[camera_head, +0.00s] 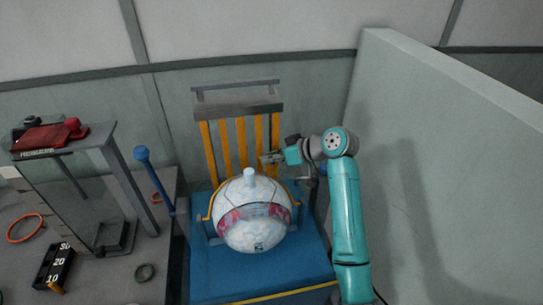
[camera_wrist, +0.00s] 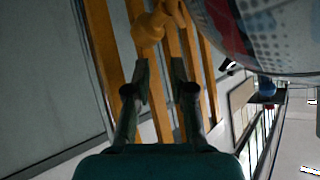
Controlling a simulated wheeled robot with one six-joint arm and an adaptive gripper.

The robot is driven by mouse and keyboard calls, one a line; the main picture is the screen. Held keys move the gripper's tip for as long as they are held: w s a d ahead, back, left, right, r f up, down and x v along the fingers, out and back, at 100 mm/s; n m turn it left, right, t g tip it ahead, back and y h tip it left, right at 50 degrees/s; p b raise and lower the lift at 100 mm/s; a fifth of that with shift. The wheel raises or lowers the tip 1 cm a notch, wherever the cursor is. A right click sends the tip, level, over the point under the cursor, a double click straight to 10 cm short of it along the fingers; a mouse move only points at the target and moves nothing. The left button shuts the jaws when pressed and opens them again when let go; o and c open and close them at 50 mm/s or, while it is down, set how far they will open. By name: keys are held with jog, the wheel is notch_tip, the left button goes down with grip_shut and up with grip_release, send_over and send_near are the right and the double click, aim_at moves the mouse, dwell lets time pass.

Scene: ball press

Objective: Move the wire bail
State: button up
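A large white ball (camera_head: 258,234) with a red and blue band and a pale knob on top sits on a blue base. A thin yellow-orange wire (camera_head: 210,206), seemingly the bail, shows beside the ball's left side; the rest is hard to trace. My gripper (camera_head: 270,158) is above and behind the ball, close in front of the yellow slats. In the wrist view, my gripper's two fingers (camera_wrist: 160,68) stand apart with nothing visible between them. A rounded orange piece (camera_wrist: 149,30) lies just beyond the fingertips; I cannot tell whether it belongs to the bail. The ball (camera_wrist: 265,30) is at upper right.
Upright yellow slats (camera_head: 242,145) under a grey crossbar rise behind the ball. A blue-topped lever (camera_head: 151,172) stands left of the blue base (camera_head: 215,275). A grey frame with a red item (camera_head: 48,137) is farther left. A pale wall (camera_head: 440,150) stands right of my arm.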

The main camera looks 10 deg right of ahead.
jog(key=o, duration=0.3)
jog(key=shift+o, duration=0.2)
jog(key=v, duration=1.2)
jog(key=shift+f, duration=0.1)
